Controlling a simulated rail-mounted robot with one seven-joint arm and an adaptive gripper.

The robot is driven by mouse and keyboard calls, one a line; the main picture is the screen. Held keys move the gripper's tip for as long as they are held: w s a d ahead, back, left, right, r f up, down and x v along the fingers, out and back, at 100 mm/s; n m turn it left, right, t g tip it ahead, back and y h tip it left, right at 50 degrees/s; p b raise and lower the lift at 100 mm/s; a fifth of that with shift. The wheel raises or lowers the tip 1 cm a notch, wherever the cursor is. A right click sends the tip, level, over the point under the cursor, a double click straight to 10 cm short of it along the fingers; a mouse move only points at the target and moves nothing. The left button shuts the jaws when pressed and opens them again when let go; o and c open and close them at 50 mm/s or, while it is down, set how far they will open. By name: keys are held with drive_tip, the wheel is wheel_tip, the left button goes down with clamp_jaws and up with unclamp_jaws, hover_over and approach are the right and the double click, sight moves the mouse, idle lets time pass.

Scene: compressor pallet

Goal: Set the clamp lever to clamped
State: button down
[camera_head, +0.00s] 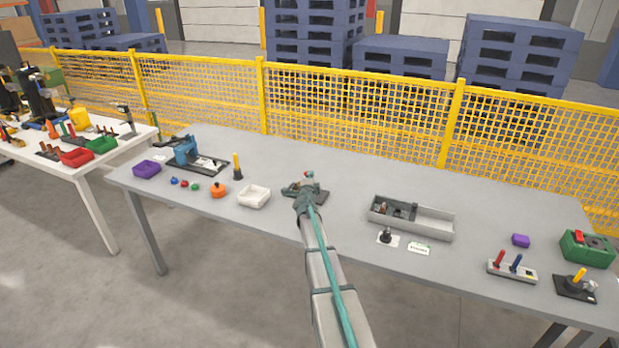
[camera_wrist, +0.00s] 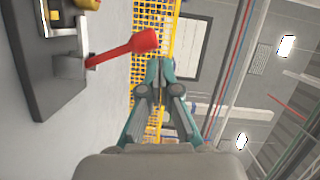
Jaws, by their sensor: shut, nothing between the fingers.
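The clamp lever (camera_wrist: 125,48) has a red handle and shows at upper left in the wrist view, on a metal bracket (camera_wrist: 68,65) fixed to a dark base plate (camera_wrist: 40,85). In the head view the clamp's red tip (camera_head: 308,174) shows just beyond my gripper (camera_head: 306,194), which partly hides the clamp. My gripper also shows in the wrist view (camera_wrist: 160,72), with its fingers together and nothing between them. The red handle is beside the fingers, to their left in the picture. I cannot tell whether they touch.
The clamp stands on a long grey table (camera_head: 340,222). To the left are a white bin (camera_head: 254,196), an orange part (camera_head: 219,190) and a yellow-topped post (camera_head: 237,164). To the right is a grey tray (camera_head: 430,224). A yellow mesh fence (camera_head: 350,120) runs behind.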

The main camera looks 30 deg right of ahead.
drive_tip(key=d+r+b+v, duration=0.1)
drive_tip(key=r+b+v, duration=0.1)
drive_tip(key=v, duration=1.9)
drive_tip(key=shift+s+a+r+b, duration=0.25)
drive_tip(key=shift+s+r+b, duration=0.15)
drive_tip(key=shift+s, duration=0.15)
drive_tip(key=shift+w, duration=0.1)
drive_tip(key=s+a+f+n+g+y, duration=0.35)
drive_tip(key=a+f+n+y, duration=0.85)
drive_tip(key=a+f, duration=0.6)
drive_tip(key=s+a+f+n+g+y, duration=0.1)
drive_tip(key=s+a+f+n+g, duration=0.25)
drive_tip(key=s+f, duration=0.4)
drive_tip(key=s+a+f+n+g, duration=0.25)
drive_tip(key=s+a+f, duration=0.25)
drive_tip(key=s+f, duration=0.25)
drive_tip(key=s+a+f+n+g+h, duration=0.1)
drive_tip(key=s+f+n+g, duration=0.1)
drive_tip(key=s, duration=0.9)
drive_tip(key=s+a+f+n+g, duration=0.1)
drive_tip(key=s+f+g, duration=0.4)
drive_tip(key=s, duration=0.7)
drive_tip(key=s+a+f+n+g+h, duration=0.1)
drive_tip(key=s+f+g, duration=0.3)
drive_tip(key=s, duration=0.8)
drive_tip(key=shift+s+a+n+h, duration=0.2)
drive_tip(key=shift+a+n+h, duration=0.1)
drive_tip(key=shift+a+n, duration=0.55)
